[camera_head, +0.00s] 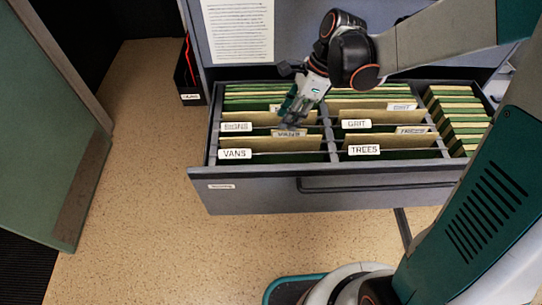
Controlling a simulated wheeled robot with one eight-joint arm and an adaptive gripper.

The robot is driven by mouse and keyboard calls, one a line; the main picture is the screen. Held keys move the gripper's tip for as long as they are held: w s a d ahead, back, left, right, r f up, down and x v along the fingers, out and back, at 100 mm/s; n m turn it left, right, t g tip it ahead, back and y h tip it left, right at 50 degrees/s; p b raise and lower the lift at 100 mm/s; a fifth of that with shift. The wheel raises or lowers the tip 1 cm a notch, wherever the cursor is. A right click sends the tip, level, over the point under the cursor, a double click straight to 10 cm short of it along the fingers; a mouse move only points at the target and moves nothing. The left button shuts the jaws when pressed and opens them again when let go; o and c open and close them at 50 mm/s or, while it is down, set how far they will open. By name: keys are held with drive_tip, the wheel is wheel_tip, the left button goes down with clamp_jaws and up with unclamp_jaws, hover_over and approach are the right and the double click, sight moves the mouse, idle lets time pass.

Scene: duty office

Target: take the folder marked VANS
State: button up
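The open drawer (280,196) holds tan and green folders in rows. A tan folder with a tab that appears to read VANS (289,134) stands in the front left section, behind a white label marked VANS (235,154). My gripper (289,119) points down over the left section, with its fingertips just above or at that tab. Its fingers are dark and small, so I cannot tell whether they are open, shut or touching the folder. My gripper hides part of the folders behind it.
Other labels read SIGNS (237,127), GRIT (356,124) and TREES (364,150). More green folders (460,118) fill the drawer's right side. A dark bin (189,78) stands left of the cabinet. A green door (45,130) is at far left. Floor (140,200) before the drawer is clear.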

sight(277, 136)
drive_tip(key=shift+a+b+x, duration=0.2)
drive_tip(key=shift+b+x, duration=1.25)
drive_tip(key=shift+x, duration=2.5)
drive_tip(key=shift+s+r, duration=0.2)
drive_tip(key=shift+r, duration=0.05)
clamp_jaws()
